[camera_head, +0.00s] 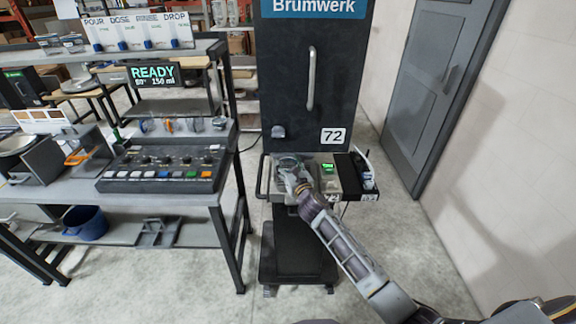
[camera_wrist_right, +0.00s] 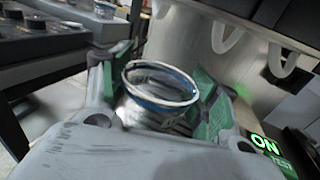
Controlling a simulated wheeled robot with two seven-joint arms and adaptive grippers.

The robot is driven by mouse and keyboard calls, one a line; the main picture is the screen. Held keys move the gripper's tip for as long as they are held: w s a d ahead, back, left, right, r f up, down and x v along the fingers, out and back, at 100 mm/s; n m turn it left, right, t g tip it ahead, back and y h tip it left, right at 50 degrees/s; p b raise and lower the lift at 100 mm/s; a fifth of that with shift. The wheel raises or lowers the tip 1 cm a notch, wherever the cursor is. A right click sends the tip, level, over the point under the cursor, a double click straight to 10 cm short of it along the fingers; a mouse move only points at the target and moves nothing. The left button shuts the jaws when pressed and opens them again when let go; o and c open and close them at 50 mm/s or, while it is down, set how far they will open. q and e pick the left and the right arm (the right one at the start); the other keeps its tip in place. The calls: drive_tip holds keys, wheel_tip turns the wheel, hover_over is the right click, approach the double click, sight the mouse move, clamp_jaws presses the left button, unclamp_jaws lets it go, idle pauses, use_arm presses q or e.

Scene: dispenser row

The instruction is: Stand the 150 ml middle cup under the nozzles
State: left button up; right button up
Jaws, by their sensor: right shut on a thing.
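My right gripper (camera_head: 291,172) is at the front of the black cabinet, over the low shelf. In the right wrist view its green-lined fingers (camera_wrist_right: 158,98) are shut on a shiny cup with a blue rim (camera_wrist_right: 160,84). The cup's open top shows and its lower part is hidden by the gripper. In the head view only a small round part of it (camera_head: 287,162) shows. I cannot read a size on it. White curved pieces (camera_wrist_right: 228,40) hang beyond the cup in the wrist view; I cannot tell whether they are the nozzles. My left gripper is not in view.
The black cabinet marked 72 (camera_head: 310,100) rises behind the shelf. A small green display (camera_head: 328,168) glows right of the gripper. At left stand a control console (camera_head: 165,165) and a READY 150 ml screen (camera_head: 152,76). A grey door (camera_head: 435,75) is at right; floor there is clear.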

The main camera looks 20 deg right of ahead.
drive_tip(key=shift+f, duration=0.4)
drive_tip(key=o, duration=0.9)
drive_tip(key=shift+s, duration=0.1)
drive_tip(key=shift+s+d, duration=0.2)
drive_tip(key=shift+s, duration=2.75)
drive_tip(key=shift+s+d, duration=0.2)
drive_tip(key=shift+s, duration=2.75)
